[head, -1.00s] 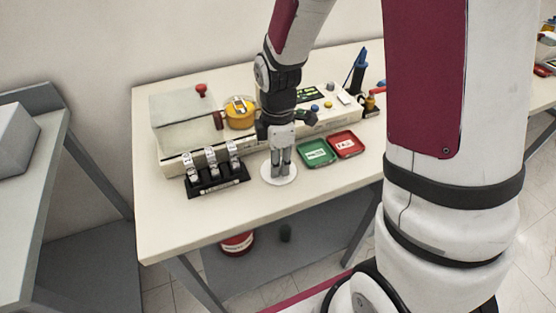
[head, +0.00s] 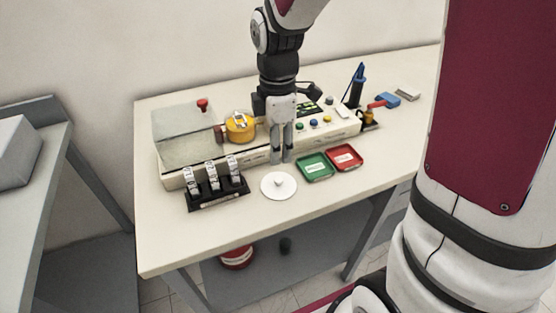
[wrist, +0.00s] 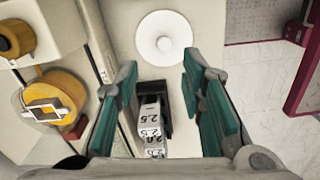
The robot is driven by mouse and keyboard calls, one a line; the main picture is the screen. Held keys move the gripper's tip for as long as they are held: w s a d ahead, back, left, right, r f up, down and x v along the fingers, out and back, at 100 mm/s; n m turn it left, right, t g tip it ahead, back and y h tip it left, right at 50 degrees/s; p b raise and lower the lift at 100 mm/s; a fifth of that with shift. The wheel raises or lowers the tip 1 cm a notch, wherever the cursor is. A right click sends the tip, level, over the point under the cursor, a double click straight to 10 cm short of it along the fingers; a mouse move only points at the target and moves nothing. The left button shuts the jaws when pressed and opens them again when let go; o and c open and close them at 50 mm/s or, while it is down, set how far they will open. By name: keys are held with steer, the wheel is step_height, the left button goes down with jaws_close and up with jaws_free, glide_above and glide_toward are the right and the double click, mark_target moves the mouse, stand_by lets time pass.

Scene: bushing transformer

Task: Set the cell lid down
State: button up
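The cell lid (head: 279,186) is a white disc with a small knob, lying flat on the table in front of the instrument. It also shows in the wrist view (wrist: 163,38), beyond the fingertips. My gripper (head: 282,158) is above and behind the lid, pointing down, apart from it. In the wrist view its teal finger pads (wrist: 158,82) are spread wide with nothing between them. The yellow round cell (head: 240,127) stands on the instrument to the left of my gripper.
The long instrument (head: 330,128) with buttons stands behind. The table's front is clear.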

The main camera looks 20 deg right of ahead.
steer(key=s+r+m+t, duration=0.2)
steer(key=s+r+m, duration=0.4)
steer(key=s+m, duration=0.2)
steer(key=s+r+m+t, duration=0.2)
steer(key=s+r+m, duration=0.4)
steer(key=s+m, duration=0.2)
steer(key=shift+s+d+r, duration=0.2)
steer(key=shift+s+r, duration=0.15)
steer(key=shift+s, duration=0.8)
